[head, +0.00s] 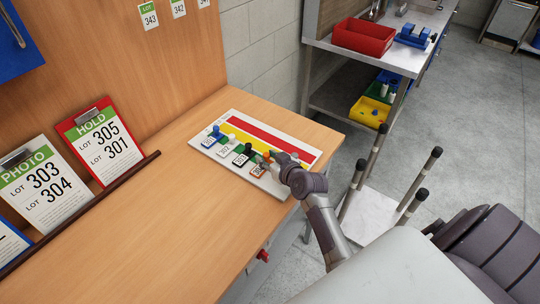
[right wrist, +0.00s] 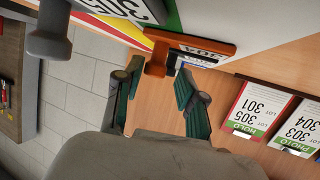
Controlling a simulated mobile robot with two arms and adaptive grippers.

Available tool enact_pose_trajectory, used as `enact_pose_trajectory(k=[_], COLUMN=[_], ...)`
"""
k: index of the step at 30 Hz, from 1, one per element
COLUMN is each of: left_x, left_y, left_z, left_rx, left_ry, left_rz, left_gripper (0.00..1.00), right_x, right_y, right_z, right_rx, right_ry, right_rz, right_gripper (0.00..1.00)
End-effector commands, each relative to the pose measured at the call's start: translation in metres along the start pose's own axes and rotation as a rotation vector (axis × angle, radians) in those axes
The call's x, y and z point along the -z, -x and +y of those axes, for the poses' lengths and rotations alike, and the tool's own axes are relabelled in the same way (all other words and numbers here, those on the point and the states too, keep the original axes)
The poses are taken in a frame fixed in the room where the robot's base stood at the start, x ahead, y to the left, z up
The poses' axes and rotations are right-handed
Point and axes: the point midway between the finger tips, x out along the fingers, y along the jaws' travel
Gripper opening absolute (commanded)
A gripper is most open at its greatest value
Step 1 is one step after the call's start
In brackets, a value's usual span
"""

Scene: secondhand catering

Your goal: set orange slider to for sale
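A white slider board (head: 283,185) lies on the wooden bench, with red (head: 270,133), yellow (head: 240,136) and green bands. The orange slider (head: 266,157) is at the board's right end, beside the green band, with its orange-framed number tag (head: 257,170) at the near edge. My right gripper (head: 276,160) is over it and partly hides it. In the right wrist view the orange slider's knob (right wrist: 157,58) shows between the two spread fingers (right wrist: 157,82), with gaps on both sides. My right gripper is open. My left gripper is not in view.
HOLD (head: 100,140) and PHOTO (head: 45,185) cards lean at the back left. The bench front is clear. A steel table with a red bin (head: 363,37) stands beyond.

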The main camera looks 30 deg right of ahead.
Motion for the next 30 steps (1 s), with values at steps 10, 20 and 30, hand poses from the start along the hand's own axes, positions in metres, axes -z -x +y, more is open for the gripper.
enact_pose_trajectory(k=[10,20,30], left_x=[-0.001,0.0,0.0], left_y=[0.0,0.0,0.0], left_z=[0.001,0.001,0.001], left_rx=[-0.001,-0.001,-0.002], left_ry=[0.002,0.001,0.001], left_rz=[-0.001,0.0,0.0], left_gripper=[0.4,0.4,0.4], right_x=[0.001,0.0,0.0], right_y=[0.002,0.056,0.113], right_z=[0.002,0.001,0.0], right_rx=[-0.004,-0.003,-0.002], right_ry=[0.002,0.005,0.003], right_rz=[0.003,0.001,0.001], right_gripper=[0.48,0.48,0.48])
